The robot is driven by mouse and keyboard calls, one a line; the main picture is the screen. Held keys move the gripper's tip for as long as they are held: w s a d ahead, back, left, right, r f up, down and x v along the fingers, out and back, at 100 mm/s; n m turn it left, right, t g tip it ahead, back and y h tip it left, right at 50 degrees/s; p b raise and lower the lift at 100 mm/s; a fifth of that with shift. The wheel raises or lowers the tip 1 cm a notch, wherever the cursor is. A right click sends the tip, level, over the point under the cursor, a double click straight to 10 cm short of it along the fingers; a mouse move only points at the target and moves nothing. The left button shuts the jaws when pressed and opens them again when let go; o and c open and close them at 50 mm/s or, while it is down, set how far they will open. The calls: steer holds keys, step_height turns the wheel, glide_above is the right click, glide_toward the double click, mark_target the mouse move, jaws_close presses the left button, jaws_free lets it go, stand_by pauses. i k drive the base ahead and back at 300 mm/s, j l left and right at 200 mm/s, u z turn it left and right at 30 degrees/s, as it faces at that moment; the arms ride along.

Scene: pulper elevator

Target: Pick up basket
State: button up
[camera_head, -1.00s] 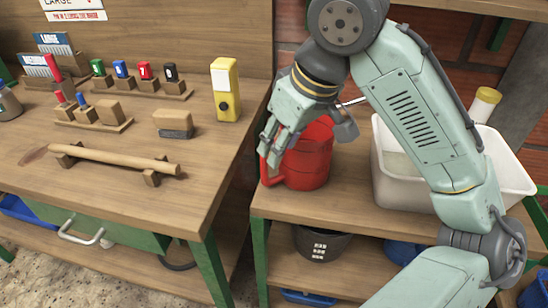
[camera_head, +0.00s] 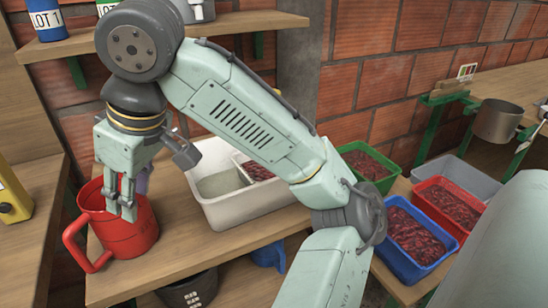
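Several baskets of dark red fruit show at the right: a green basket (camera_head: 388,172), a blue basket (camera_head: 385,240) and a red basket (camera_head: 420,186). A smaller pale container of red fruit (camera_head: 257,168) sits inside the white tub (camera_head: 235,212). I cannot tell which one the task means. My gripper (camera_head: 121,212) points down at the left, well apart from the coloured baskets. Its fingers overlap the red jug (camera_head: 130,238) in the picture. Whether they touch the jug, and whether they are open or shut, is unclear.
A yellow object (camera_head: 14,200) stands on the bench at the left edge. A dark bucket (camera_head: 190,292) is on the lower shelf. A grey bin (camera_head: 462,180) is behind the red basket. A metal pot (camera_head: 496,122) is at the right. My arm crosses in front of the tub.

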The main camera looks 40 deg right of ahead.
mark_target(249, 172)
steer(key=z, duration=1.1)
